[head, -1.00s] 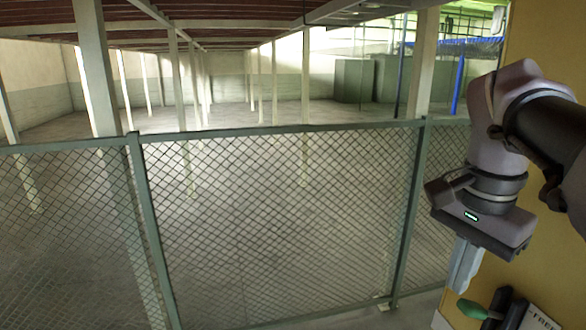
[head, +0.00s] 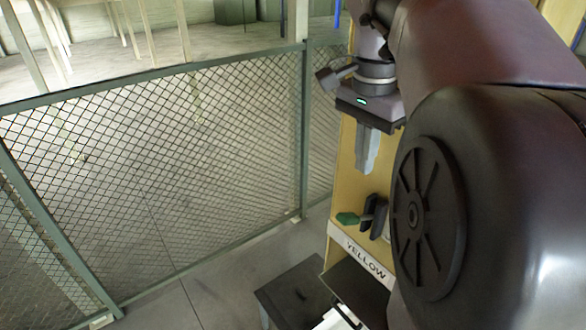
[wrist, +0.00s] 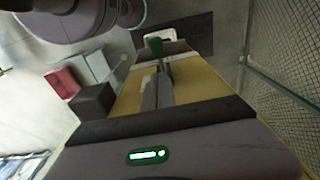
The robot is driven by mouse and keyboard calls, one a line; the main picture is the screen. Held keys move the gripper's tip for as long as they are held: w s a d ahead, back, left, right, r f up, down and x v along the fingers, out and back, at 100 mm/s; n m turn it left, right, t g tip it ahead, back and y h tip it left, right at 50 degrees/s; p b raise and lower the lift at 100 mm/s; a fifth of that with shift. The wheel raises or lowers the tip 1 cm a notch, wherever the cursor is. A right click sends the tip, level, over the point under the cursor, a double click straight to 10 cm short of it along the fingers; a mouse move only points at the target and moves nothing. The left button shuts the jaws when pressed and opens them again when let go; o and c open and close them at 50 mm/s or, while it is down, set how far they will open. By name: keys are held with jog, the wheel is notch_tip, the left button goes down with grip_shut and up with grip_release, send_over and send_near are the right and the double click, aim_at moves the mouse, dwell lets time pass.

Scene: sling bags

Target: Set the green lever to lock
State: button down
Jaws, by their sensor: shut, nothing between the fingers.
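The green lever (head: 347,218) has a green knob pointing left from a black mount (head: 374,214) on a yellow panel (head: 345,190). A sign reading YELLOW is below it. My gripper (head: 367,168) points down above the mount, a little right of the knob. Its fingers are shut and empty, with a visible gap between them and the lever. In the wrist view the green knob (wrist: 155,44) shows beyond the fingertips (wrist: 164,66). Any lock marking is out of sight, and part of the panel is hidden behind my arm.
A wire mesh fence (head: 200,170) runs along the left of the panel. A dark low table (head: 282,290) stands below the sign. In the wrist view a red box (wrist: 64,83), pale boxes (wrist: 95,65) and a dark box (wrist: 92,102) lie left of the panel.

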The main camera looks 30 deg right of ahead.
aim_at(344, 215)
notch_tip(344, 215, down, 6)
jog(key=shift+d+b, duration=0.15)
jog(key=shift+b, duration=0.4)
jog(key=shift+a+f, duration=0.5)
jog(key=shift+f, duration=0.25)
jog(key=shift+a+f, duration=0.45)
jog(key=shift+f, duration=0.25)
jog(key=shift+b, duration=0.3)
jog(key=a+f+h+b, duration=0.1)
jog(key=b, duration=0.1)
jog(key=f+h+b, duration=0.1)
jog(key=b, duration=0.1)
jog(key=shift+s+a+f, duration=0.1)
jog(key=shift+a+f, duration=0.1)
jog(key=shift+a, duration=0.2)
notch_tip(344, 215, down, 11)
jog(key=a+h+b, duration=0.2)
jog(key=h+b, duration=0.5)
jog(key=b, duration=1.1)
jog(key=shift+s+a+t, duration=0.15)
jog(key=shift+a+t, duration=0.15)
jog(key=shift+t, duration=0.1)
jog(key=shift+f, duration=0.2)
